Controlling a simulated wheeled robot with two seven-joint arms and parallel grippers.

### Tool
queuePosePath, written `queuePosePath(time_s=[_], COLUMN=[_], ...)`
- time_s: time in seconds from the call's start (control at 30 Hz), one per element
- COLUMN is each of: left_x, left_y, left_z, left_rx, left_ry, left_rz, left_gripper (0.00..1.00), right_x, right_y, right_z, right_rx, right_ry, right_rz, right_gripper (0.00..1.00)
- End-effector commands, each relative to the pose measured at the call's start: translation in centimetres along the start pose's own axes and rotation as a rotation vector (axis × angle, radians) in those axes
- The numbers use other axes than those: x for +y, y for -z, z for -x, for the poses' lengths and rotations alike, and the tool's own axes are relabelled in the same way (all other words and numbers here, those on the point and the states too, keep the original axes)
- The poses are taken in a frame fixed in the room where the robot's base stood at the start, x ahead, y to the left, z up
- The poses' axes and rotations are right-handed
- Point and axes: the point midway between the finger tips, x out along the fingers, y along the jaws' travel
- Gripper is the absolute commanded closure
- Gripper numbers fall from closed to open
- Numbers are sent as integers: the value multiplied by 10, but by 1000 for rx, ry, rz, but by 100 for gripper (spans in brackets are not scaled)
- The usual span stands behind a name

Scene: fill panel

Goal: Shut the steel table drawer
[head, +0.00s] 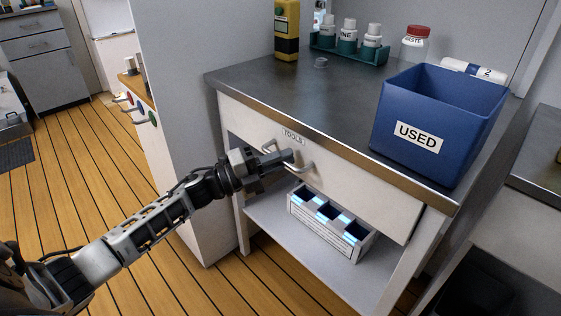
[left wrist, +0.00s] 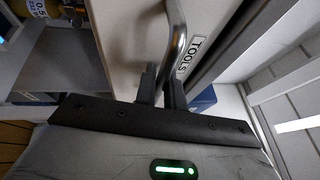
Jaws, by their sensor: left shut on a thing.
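The steel-topped table (head: 300,85) has a white drawer front (head: 350,180) with a TOOLS label and a curved metal handle (head: 303,168). The drawer front lies under the tabletop's front edge; I cannot tell exactly how much gap is left behind it. My left gripper (head: 285,158) reaches the handle from the left and is shut on it. In the left wrist view, the two dark fingers (left wrist: 164,90) stand on either side of the handle bar (left wrist: 179,42), close to the TOOLS label. My right gripper is out of view.
A blue USED bin (head: 440,105) stands on the tabletop's right end. A yellow bottle (head: 286,30) and a green rack (head: 348,48) of white bottles are at the back. A partitioned box (head: 330,222) sits on the lower shelf (head: 270,222). Wooden floor (head: 150,270) is open at left.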

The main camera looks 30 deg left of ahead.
Motion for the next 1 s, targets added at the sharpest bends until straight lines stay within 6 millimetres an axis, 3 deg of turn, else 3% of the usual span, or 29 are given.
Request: queuePosePath(time_s=[0.17, 0.2, 0.27, 0.73, 0.87, 1.0], left_x=[-2, -2, -2, 1, 1, 1], left_y=[-2, -2, -2, -1, -1, -1], left_z=[-3, -3, -3, 2, 18, 49], left_rx=[-7, -7, -6, -6, -6, -6], left_ry=[2, 2, 3, -4, -4, -4], left_rz=[-3, -3, -3, 0, 1, 0], left_gripper=[100, 84, 68, 68, 68, 68], right_x=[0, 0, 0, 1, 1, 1], right_y=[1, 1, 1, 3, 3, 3], right_z=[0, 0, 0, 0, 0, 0], right_rx=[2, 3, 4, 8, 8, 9], right_ry=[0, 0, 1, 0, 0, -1], right_rz=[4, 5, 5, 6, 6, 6], right_gripper=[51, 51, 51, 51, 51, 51])
